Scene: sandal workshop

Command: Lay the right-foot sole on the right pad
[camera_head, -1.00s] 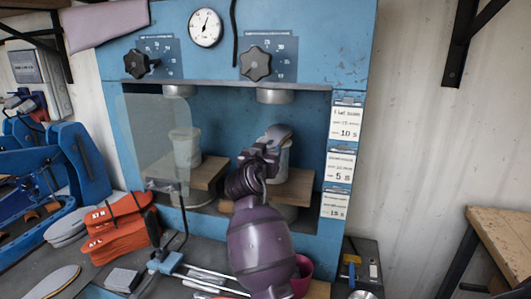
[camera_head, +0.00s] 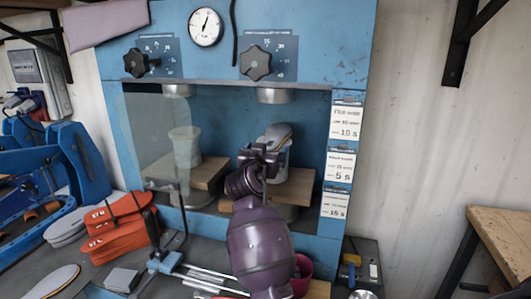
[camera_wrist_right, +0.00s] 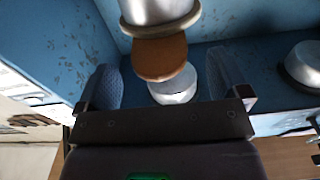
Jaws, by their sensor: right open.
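The right-foot sole (camera_head: 277,134) is a grey, curved piece resting on top of the pale right pad (camera_head: 284,155), under the right press head (camera_head: 275,96). In the right wrist view a brown oval face, which looks like the sole (camera_wrist_right: 160,58), lies between my spread fingers with a gap on each side. My right gripper (camera_head: 262,156) is open just in front of the pad and hides part of it; its fingers also show in the wrist view (camera_wrist_right: 163,85). Whether the sole lies fully flat is hard to tell. My left gripper is not in view.
The blue press (camera_head: 345,45) surrounds my right gripper closely. A clear shield (camera_head: 157,130) hangs before the left pad (camera_head: 185,147).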

